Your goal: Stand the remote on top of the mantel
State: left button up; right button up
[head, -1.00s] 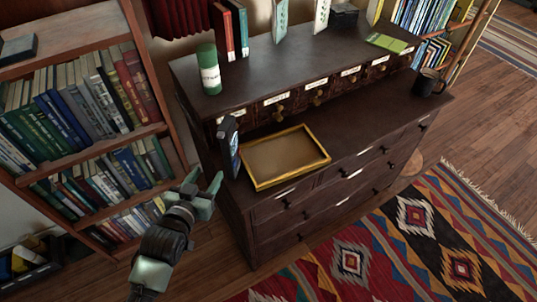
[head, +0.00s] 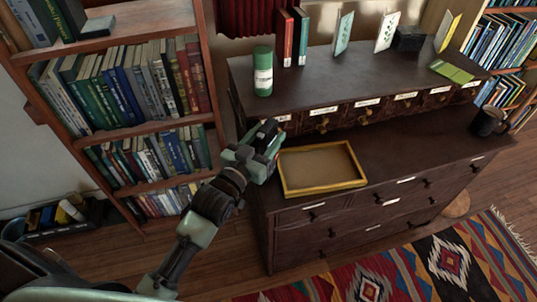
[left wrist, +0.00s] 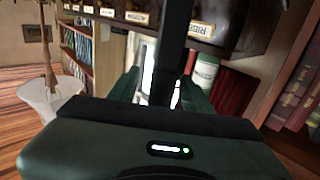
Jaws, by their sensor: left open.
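The remote (head: 268,129) is a dark, narrow object standing upright on the left end of the dark cabinet's lower ledge. In the head view my left gripper (head: 263,150) is at the remote, open, and hides its lower part. In the left wrist view a dark upright bar, seemingly the remote (left wrist: 170,50), stands between the green fingers; I cannot tell whether they touch it. The cabinet's raised top (head: 330,85), seemingly the mantel, lies above a row of small labelled drawers. My right gripper is not in view.
A yellow-framed tray (head: 322,188) lies beside the remote. On the raised top stand a green-and-white canister (head: 263,72), red and dark books (head: 293,38) and cards; its middle front is clear. A black mug (head: 487,121) sits far right. A bookshelf (head: 125,135) stands left.

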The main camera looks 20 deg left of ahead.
pick_arm(q)
jog(key=w, duration=0.4)
jog(key=shift+d, duration=0.3)
grip_shut()
dwell(1.1)
